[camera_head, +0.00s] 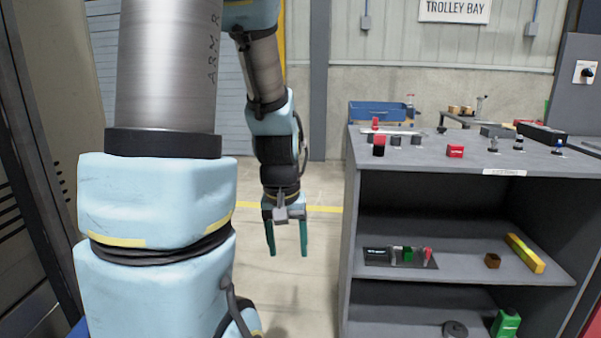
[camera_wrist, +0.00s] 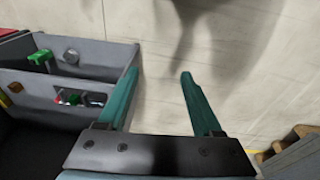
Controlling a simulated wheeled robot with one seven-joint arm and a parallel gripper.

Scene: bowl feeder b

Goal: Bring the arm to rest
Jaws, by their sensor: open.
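My gripper (camera_head: 287,238) hangs pointing down, over open floor to the left of the grey shelf unit (camera_head: 353,190) in the head view. Its two green fingers are spread apart with nothing between them. In the wrist view my gripper (camera_wrist: 158,88) also shows open and empty, with bare floor beyond the fingertips. The upper part of my arm fills the left of the head view.
A lower shelf holds a dark tray (camera_head: 375,257) and a yellow bar (camera_head: 524,253). A blue bin (camera_head: 378,112) stands behind. In the wrist view, a wooden pallet-like thing (camera_wrist: 290,142) lies at lower right.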

